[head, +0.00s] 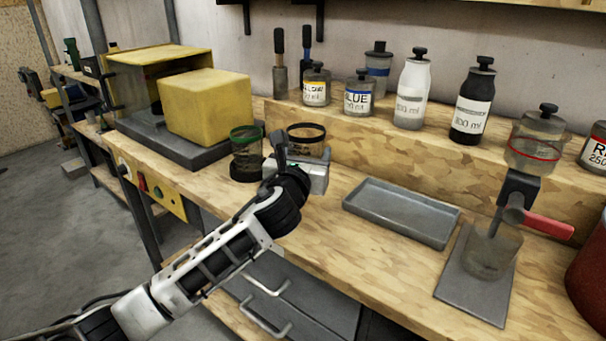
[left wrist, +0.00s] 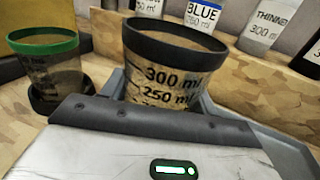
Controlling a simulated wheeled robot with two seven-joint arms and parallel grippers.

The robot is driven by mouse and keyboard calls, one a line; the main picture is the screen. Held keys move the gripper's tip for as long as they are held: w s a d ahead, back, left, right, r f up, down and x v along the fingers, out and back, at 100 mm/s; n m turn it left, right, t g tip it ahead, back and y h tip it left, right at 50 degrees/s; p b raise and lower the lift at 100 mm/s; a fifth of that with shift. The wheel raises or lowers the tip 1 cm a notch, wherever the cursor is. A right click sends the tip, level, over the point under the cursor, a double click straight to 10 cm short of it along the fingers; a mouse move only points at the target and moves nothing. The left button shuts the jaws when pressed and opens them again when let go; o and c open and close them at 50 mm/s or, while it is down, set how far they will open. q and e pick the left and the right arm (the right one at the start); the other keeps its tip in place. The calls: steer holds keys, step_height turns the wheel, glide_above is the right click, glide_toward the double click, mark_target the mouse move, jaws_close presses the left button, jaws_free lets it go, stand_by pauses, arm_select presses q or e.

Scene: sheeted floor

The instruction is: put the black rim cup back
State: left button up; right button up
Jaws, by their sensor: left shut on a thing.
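The black rim cup (head: 306,141) is a see-through measuring cup with a dark band round its top. In the left wrist view the cup (left wrist: 170,65) stands upright just beyond the gripper body, with its volume marks facing me. My left gripper (head: 305,160) is shut on the cup, over the workbench. My right gripper is in neither view.
A green rim cup (head: 246,145) stands in a black holder (head: 247,171) close to the left of my gripper. A grey tray (head: 400,210) lies to the right. A clear cup (head: 490,248) stands under a red-handled dispenser (head: 530,150). Labelled bottles (head: 411,95) line the back shelf.

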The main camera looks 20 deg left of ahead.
arm_select(q)
steer(key=shift+w+a+f, duration=0.15)
steer(key=shift+f, duration=0.15)
steer(key=f, duration=0.1)
steer(key=f+b, duration=0.1)
steer(key=f, duration=0.1)
steer(key=shift+w+a+f, duration=0.15)
steer(key=shift+w+a, duration=0.05)
steer(key=shift+a, duration=0.2)
steer(key=shift+f, duration=0.3)
steer(key=o, duration=1.1)
steer(key=shift+f, duration=0.1)
